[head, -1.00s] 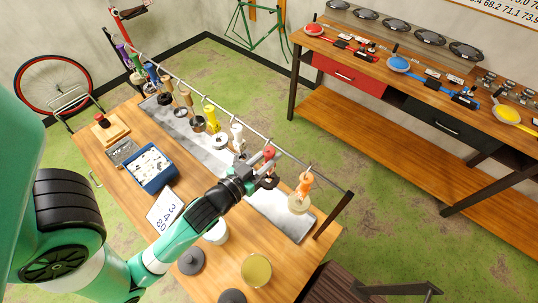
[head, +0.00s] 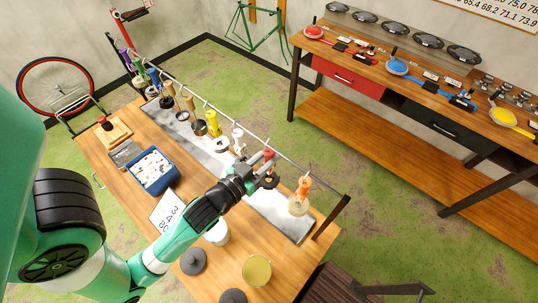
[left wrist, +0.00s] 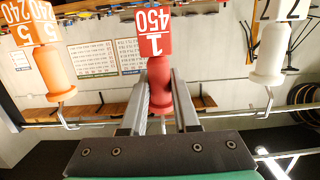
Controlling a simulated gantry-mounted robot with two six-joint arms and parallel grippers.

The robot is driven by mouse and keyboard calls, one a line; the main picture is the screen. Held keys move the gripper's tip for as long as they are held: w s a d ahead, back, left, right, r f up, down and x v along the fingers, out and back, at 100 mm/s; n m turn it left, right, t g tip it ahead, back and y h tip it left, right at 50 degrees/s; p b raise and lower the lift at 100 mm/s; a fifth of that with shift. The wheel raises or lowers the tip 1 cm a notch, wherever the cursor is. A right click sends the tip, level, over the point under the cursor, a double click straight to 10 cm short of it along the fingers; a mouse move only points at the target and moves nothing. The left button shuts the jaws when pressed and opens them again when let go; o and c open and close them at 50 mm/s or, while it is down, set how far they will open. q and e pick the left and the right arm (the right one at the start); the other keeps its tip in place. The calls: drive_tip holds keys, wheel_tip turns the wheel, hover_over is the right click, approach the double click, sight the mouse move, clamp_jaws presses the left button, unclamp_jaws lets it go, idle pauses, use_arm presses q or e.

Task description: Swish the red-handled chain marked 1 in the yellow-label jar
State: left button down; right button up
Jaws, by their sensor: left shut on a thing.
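My left gripper (head: 264,161) is shut on a red handle (head: 268,156) at the hanging rail. In the left wrist view the red handle (left wrist: 160,85) stands between the two fingers and carries a red tag (left wrist: 154,33) reading 450 and 1. A dark coiled chain (head: 269,181) hangs below it in the head view. An open jar with yellowish contents (head: 256,270) stands at the table's near end. A pale jar (head: 216,232) is partly hidden by my left arm. I cannot make out a yellow label on either. My right gripper is not in view.
An orange handle (head: 304,185) hangs right of the red one, a white handle (head: 238,138) to its left, with several others along the rail (head: 327,180). Dark round lids (head: 193,262) lie near the jars. A blue bin (head: 153,172) stands farther left.

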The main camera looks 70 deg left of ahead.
sight(265, 155)
use_arm(q)
drive_tip(key=shift+r, duration=0.25)
drive_tip(key=shift+s+d, duration=0.15)
drive_tip(key=shift+s, duration=0.05)
drive_tip(key=shift+s+d+f+b, duration=0.1)
drive_tip(key=shift+s+d+b, duration=0.35)
drive_tip(key=shift+s, duration=0.15)
drive_tip(key=shift+s+d+f+b, duration=0.1)
drive_tip(key=shift+s+d+b, duration=0.25)
drive_tip(key=shift+s, duration=0.25)
drive_tip(key=shift+s+d+r, duration=0.15)
drive_tip(key=shift+s+d, duration=0.05)
drive_tip(key=shift+s, duration=0.3)
drive_tip(key=shift+r, duration=0.1)
wheel_tip(265, 155, up, 2)
drive_tip(key=shift+r+p, duration=0.1)
drive_tip(key=shift+p, duration=0.8)
